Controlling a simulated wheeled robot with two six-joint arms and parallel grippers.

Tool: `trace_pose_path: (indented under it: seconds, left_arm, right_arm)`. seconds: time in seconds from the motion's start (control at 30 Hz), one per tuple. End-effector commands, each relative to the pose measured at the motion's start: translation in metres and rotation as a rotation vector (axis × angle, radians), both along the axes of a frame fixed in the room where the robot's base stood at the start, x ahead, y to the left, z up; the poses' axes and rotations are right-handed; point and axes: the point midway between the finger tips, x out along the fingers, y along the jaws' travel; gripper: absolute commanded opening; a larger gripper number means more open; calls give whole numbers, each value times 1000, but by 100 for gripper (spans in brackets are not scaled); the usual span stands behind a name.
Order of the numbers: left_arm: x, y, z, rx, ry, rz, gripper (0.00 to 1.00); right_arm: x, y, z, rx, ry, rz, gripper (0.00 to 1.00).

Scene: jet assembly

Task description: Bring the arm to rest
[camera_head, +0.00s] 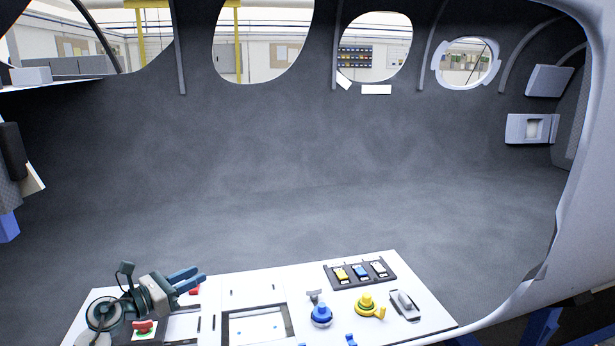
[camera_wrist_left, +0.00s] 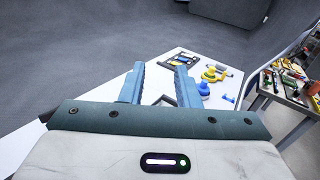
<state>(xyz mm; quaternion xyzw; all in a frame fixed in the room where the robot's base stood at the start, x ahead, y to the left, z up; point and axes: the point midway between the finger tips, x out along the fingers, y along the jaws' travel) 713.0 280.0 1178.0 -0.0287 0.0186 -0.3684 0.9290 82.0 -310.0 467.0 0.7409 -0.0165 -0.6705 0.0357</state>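My left gripper (camera_head: 190,278) is over the left part of the white panel table (camera_head: 240,290) in the head view, its blue fingers pointing right. In the left wrist view the two fingers (camera_wrist_left: 160,85) stand apart with nothing between them that they hold; the white table shows beyond. My right gripper is in neither view.
On the table are a blue knob (camera_head: 321,316), a yellow valve-like part (camera_head: 368,305), a grey lever (camera_head: 405,304) and a dark switch panel (camera_head: 360,273). A red button (camera_head: 143,325) is under my left arm. A tool-covered table (camera_wrist_left: 290,85) shows at right in the wrist view.

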Motion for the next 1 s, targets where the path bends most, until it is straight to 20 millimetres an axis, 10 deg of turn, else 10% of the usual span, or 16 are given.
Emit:
trace_pose_path:
  seconds: [0.37,0.67,1.0]
  left_arm:
    - [-80,34,5,-1107,150,381,29]
    - [-182,74,-92,-1933,477,826,29]
    - [-326,41,-190,-2451,841,1449,29]
  right_arm:
    - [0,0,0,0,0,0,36]
    - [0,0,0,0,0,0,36]
    - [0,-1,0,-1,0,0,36]
